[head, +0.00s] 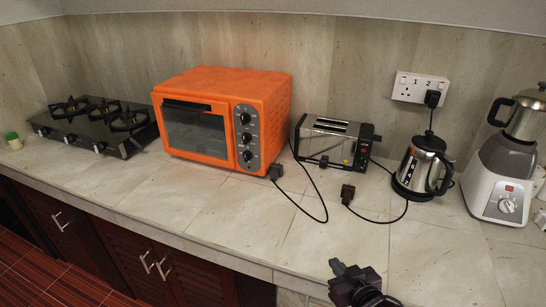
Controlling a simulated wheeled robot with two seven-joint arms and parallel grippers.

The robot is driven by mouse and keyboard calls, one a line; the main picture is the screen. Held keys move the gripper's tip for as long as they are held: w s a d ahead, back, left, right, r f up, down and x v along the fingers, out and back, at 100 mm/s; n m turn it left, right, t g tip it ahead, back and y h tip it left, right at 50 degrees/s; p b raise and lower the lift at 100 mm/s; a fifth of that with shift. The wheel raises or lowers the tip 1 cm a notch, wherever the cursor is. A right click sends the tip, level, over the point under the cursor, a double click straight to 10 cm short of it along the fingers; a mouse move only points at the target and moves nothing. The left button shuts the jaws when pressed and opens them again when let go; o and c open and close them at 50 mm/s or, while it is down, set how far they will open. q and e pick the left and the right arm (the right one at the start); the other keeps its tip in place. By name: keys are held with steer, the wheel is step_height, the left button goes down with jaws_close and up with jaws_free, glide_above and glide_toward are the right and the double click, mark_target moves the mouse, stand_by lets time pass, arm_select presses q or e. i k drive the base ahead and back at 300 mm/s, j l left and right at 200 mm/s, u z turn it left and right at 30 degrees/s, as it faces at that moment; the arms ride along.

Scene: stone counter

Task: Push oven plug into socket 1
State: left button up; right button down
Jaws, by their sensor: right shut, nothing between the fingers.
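The orange oven (222,118) stands on the counter left of the middle. A black plug (276,172) lies on the counter by the oven's front right corner, with a black cable that loops right and back behind the oven. The white double socket (405,94) is on the back wall, marked 1 and 2. Socket 1, on the left, is empty; a black plug (432,98) sits in socket 2. My right gripper (338,267) is shut and empty at the bottom, over the counter's front edge, well apart from the plugs. My left gripper is not in view.
A toaster (334,142) stands right of the oven. Another dark plug (347,193) lies before it on a cable. A steel kettle (424,166) and a white blender (500,178) stand right. A gas hob (92,125) is left. The front middle counter is clear.

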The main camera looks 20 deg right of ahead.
mark_target(276, 169)
steer(key=i, duration=1.15)
